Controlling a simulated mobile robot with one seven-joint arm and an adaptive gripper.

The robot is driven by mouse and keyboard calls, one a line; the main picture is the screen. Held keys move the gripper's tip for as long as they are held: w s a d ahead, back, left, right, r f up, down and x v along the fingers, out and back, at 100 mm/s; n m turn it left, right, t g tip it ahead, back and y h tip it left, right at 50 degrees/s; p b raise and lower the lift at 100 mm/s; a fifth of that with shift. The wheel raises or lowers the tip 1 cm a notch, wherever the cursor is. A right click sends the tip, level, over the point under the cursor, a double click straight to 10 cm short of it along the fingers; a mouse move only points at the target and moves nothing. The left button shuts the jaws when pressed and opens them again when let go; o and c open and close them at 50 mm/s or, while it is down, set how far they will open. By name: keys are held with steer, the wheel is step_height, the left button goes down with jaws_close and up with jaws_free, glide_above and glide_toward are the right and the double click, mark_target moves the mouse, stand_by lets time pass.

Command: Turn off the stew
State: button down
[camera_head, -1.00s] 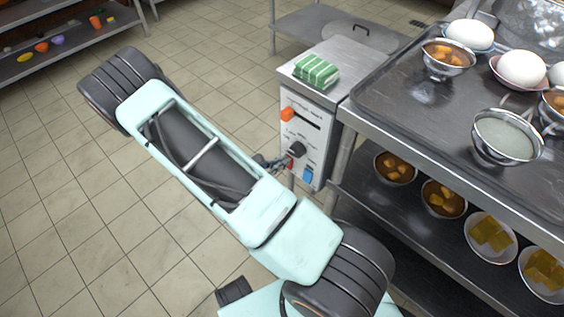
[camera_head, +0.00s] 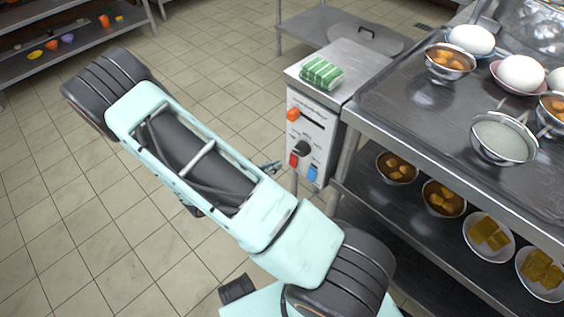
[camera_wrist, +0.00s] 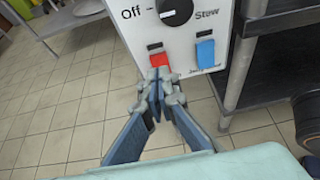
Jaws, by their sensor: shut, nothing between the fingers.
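The stew control box (camera_head: 322,118) is a pale panel with a metal top. A black knob (camera_head: 303,148) sits mid-panel; in the wrist view the knob (camera_wrist: 175,10) stands between the printed words "Off" and "Stew", with a pale mark on its left side. Below it are a red switch (camera_head: 294,160) and a blue switch (camera_head: 312,173). The red switch (camera_wrist: 158,58) and blue switch (camera_wrist: 205,52) also show in the wrist view. My gripper (camera_wrist: 160,88) is shut and empty, its tips just below the red switch in that view. In the head view my gripper (camera_head: 274,167) is left of the panel, apart from it.
An orange lever (camera_head: 293,114) is higher on the panel. Green-striped cloth (camera_head: 322,73) lies on top. A steel counter (camera_head: 400,100) with bowls and eggs stands right, over a lower shelf of bowls. A low steel table (camera_head: 345,30) is behind. The tiled floor left is clear.

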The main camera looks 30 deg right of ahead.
steer(key=s+a+r+p, duration=0.1)
steer(key=s+a+r, duration=0.1)
steer(key=a+r, duration=0.3)
steer(key=shift+a+p, duration=0.2)
steer(key=shift+p, duration=0.15)
steer(key=shift+w, duration=0.1)
